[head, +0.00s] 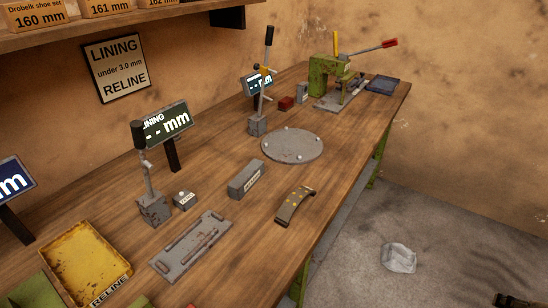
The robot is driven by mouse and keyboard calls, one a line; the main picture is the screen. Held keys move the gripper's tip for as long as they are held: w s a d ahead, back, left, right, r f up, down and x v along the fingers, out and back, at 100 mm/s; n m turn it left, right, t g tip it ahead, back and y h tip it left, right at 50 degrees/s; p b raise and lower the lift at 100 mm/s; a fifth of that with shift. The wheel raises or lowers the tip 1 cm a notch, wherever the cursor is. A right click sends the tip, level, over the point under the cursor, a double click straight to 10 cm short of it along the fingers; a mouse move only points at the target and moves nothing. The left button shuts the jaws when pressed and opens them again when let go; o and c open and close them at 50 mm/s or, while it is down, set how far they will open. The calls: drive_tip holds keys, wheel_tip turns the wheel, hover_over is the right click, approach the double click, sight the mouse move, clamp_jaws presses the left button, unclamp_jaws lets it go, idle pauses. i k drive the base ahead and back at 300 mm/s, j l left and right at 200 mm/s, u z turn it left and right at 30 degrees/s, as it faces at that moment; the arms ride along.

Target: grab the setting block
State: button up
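A grey rectangular block (246,180) with a small pale label on its side lies on the wooden bench, left of the curved brake shoe (295,205). It looks like the setting block, but its label is too small to read. Nothing touches it and its top is uncovered. A smaller grey block (302,92) stands far back beside the green press, so I cannot be sure which one bears the name.
A flat grey plate (190,248) lies in front, a round plate (292,145) behind. A yellow tray (112,282) is nearer; the green press (328,75) is far back.

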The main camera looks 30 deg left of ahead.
sight(241, 184)
drive_tip(key=i+u, duration=0.45)
drive_tip(key=i+l+u, duration=0.2)
drive_tip(key=u, duration=0.2)
drive_tip(key=i+l+u, duration=0.3)
drive_tip(key=u, duration=0.15)
drive_tip(key=i+l+u, duration=0.2)
drive_tip(key=u, duration=0.25)
drive_tip(key=i+l+u, duration=0.15)
drive_tip(key=l+u, duration=0.25)
drive_tip(key=i+l+u, duration=0.1)
drive_tip(key=u, duration=0.35)
drive_tip(key=l+u, duration=0.85)
drive_tip(key=k+l+u, duration=0.15)
